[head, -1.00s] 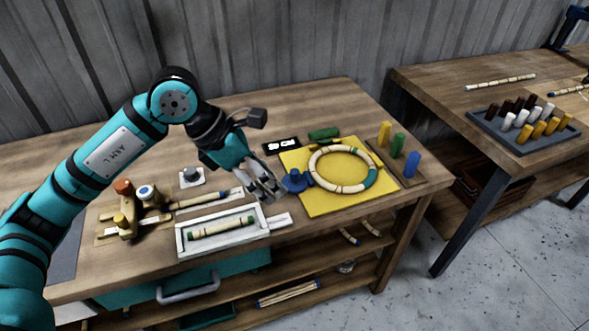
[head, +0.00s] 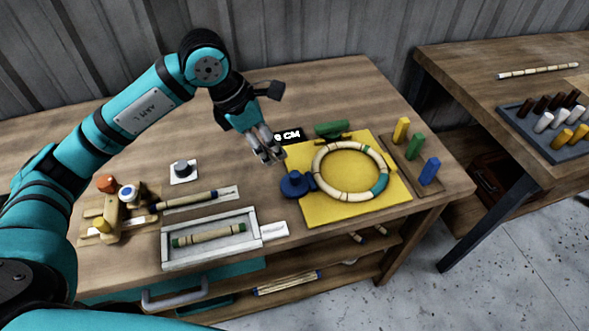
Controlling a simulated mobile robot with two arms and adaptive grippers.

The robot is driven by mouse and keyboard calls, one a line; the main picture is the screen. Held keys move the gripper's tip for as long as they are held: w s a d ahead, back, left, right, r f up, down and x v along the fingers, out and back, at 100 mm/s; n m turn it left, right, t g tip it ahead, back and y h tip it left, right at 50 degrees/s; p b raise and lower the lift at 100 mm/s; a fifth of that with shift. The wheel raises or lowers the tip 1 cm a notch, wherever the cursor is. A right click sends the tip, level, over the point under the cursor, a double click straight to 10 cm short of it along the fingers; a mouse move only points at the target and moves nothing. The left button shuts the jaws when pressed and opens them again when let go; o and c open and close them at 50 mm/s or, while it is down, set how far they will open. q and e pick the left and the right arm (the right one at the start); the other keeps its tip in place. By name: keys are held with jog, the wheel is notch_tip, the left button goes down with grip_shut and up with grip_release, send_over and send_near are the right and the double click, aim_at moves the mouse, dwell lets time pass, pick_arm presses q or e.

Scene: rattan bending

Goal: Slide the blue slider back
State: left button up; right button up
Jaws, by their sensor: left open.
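The blue slider (head: 293,185), a round blue piece with a short arm, sits at the left edge of the yellow board (head: 325,213). Its short arm points toward the left side of a rattan ring (head: 328,187), which lies on the board. My left gripper (head: 269,158) is open and empty. Its fingers point down, behind and slightly left of the blue slider, apart from it in the picture. The fingers partly cover a black sign reading "CM". A green piece (head: 331,128) sits at the board's back edge. My right gripper is not in view.
Yellow, green and blue pegs (head: 429,171) stand right of the board. A pale tray (head: 167,249) holding a rattan piece (head: 208,235) and a wooden fixture (head: 110,215) are at the front left. Another table (head: 450,63) stands at right. The back left tabletop is clear.

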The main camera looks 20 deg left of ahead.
aim_at(294, 174)
pick_arm(q)
jog(key=p+x, duration=0.2)
jog(key=x, duration=1)
jog(key=shift+w+d+f, duration=0.15)
jog(key=shift+w+f, duration=0.1)
jog(key=shift+f, duration=0.5)
grip_shut()
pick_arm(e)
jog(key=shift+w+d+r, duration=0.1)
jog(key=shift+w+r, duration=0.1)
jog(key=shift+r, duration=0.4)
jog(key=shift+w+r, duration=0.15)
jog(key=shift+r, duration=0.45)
